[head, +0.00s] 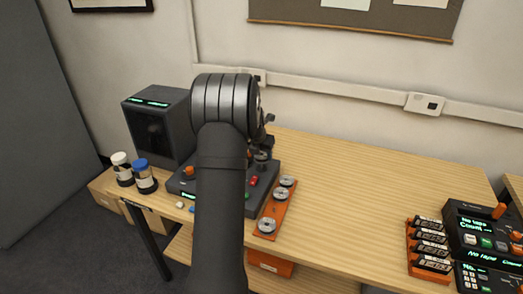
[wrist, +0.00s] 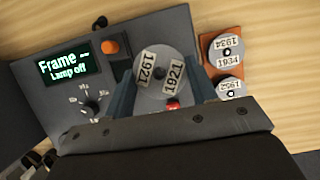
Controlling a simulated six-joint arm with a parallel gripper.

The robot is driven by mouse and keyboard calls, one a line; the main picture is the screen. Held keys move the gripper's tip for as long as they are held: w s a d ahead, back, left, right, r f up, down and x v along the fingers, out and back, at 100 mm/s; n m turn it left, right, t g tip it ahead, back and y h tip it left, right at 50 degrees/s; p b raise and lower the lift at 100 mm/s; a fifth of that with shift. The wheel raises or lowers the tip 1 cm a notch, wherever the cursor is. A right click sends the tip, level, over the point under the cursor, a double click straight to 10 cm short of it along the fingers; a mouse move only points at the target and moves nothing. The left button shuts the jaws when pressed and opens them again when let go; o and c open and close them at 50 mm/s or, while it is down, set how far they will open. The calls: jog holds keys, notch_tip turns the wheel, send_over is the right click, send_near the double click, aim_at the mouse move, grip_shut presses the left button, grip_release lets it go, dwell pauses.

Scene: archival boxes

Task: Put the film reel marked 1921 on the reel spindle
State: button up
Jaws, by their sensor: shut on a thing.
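The film reel marked 1921 (wrist: 150,89) is a grey disc with two white labels, seen between the fingers in the wrist view. My gripper (wrist: 162,86) is shut on it, with one finger at each side. The reel is over the dark viewer panel (wrist: 60,100). A dark spot shows at its centre; I cannot tell whether this is the spindle or an empty hole. No separate spindle shows. In the head view my arm hides much of the viewer (head: 181,184), and a small grey disc shows beside the gripper (head: 265,146).
An orange rack (head: 276,211) right of the viewer holds other reels, including one marked 1934 (wrist: 226,48). An orange knob (wrist: 110,46) and a red button (wrist: 172,104) are near the held reel. Bottles (head: 145,178) stand at left. The table's middle (head: 350,190) is clear.

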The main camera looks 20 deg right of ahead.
aim_at(261, 169)
jog(key=shift+f, duration=0.1)
dwell(0.6)
jog(key=shift+f, duration=0.85)
jog(key=shift+f, duration=0.1)
jog(key=shift+f, duration=0.65)
jog(key=shift+f, duration=0.35)
dwell(0.4)
jog(key=o, duration=1.1)
jog(key=shift+c, duration=0.2)
